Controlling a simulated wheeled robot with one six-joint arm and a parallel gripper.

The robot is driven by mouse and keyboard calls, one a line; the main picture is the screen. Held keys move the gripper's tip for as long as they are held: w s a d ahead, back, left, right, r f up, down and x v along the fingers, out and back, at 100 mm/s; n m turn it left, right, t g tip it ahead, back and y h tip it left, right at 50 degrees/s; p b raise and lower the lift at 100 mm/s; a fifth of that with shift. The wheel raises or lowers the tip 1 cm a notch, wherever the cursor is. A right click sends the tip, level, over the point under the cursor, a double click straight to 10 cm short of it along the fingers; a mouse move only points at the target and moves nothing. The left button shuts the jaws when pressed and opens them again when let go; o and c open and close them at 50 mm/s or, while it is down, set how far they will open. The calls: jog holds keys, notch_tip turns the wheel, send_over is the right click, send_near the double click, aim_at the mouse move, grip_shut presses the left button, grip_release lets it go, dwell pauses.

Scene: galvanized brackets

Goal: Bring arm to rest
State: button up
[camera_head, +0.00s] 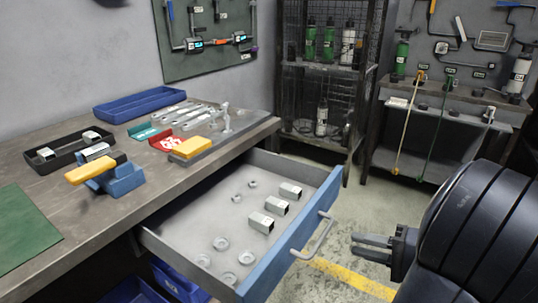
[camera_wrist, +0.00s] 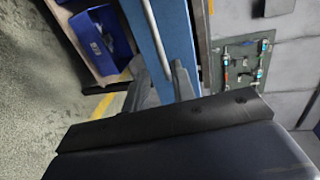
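My gripper (camera_head: 360,243) is in the head view at the lower right, beyond the drawer's front and to the right of its handle. Its two fingers point left, and a gap shows between them. In the wrist view the gripper (camera_wrist: 160,82) has its fingers apart, with nothing held between them. The pulled-out drawer (camera_head: 180,215) has a blue front and a metal handle (camera_head: 318,240). The handle also shows in the wrist view (camera_wrist: 155,35), beyond the fingers; the head view shows it apart from my gripper.
Several galvanized brackets (camera_head: 261,222) and round rings (camera_head: 221,243) lie in the drawer. The workbench (camera_head: 150,200) carries trays, tools and a yellow-and-blue item (camera_head: 118,178). A shelf rack (camera_head: 320,100) and a second bench (camera_head: 440,115) stand behind. Floor (camera_head: 335,205) is clear between drawer and rack.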

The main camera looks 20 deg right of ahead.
aim_at(322, 235)
jog(key=b+x, duration=0.1)
jog(key=x, duration=0.8)
jog(key=shift+w+a+b, duration=0.2)
jog(key=shift+w+b, duration=0.05)
jog(key=shift+b, duration=0.1)
jog(key=shift+f, duration=0.1)
